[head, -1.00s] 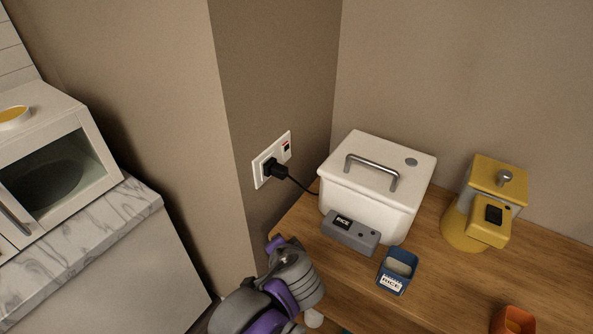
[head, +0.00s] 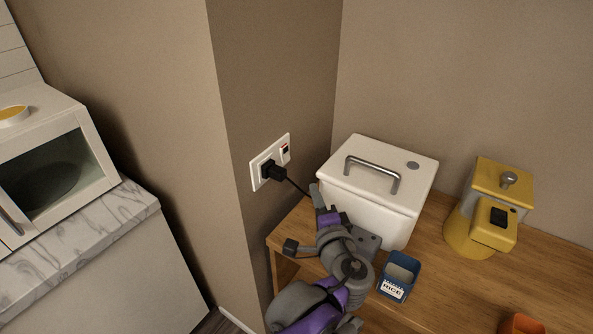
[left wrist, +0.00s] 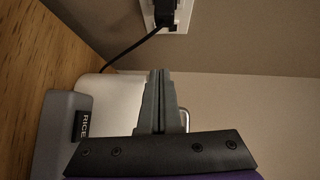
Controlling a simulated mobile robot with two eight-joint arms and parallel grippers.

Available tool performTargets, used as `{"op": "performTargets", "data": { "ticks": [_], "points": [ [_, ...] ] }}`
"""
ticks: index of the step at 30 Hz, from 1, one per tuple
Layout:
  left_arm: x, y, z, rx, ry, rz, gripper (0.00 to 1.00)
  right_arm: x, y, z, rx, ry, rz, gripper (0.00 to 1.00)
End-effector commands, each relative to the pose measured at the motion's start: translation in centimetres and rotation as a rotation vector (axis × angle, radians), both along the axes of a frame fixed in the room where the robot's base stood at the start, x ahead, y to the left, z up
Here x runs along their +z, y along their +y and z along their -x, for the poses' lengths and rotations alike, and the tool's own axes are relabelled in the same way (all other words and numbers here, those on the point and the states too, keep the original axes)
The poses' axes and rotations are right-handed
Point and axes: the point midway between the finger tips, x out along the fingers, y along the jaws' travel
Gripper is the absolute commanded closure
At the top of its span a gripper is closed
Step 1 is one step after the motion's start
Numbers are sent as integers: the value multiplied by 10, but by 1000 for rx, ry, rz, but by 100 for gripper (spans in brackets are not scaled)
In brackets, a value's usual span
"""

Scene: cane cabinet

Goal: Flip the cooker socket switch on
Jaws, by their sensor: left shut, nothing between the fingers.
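The white cooker socket (head: 270,162) is on the side wall left of the cooker. A black plug (head: 272,171) sits in it, and a small dark switch with a red mark (head: 285,148) is at its upper right. The plug also shows at the top of the left wrist view (left wrist: 165,14). The white cooker (head: 378,185) stands on the wooden counter with the plug's cord running to it. My left gripper (head: 316,192) is shut and empty, in front of the cooker's left side, below and right of the socket. Its closed fingers show in the left wrist view (left wrist: 156,78). My right gripper is out of view.
A blue rice cup (head: 398,276) stands in front of the cooker. A yellow appliance (head: 487,205) is to the right, with an orange object (head: 523,325) at the bottom edge. A white microwave (head: 50,160) stands on a marble counter at left. The wall around the socket is clear.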

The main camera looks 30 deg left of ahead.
Motion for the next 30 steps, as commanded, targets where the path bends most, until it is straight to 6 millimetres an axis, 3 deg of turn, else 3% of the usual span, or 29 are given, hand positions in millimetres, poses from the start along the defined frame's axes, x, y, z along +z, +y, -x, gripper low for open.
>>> {"op": "performTargets", "data": {
  "ticks": [5, 17, 24, 30],
  "points": [
    [-2, 13, -13, 4, 0, 0, 100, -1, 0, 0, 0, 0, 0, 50],
    [-9, 67, -76, 5, 0, 1, 100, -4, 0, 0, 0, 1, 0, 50],
    [-13, 97, -77, 3, 0, 0, 100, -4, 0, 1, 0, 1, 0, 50],
    [-14, 104, -78, 0, 1, 1, 100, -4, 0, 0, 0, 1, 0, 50]
  ]
}}
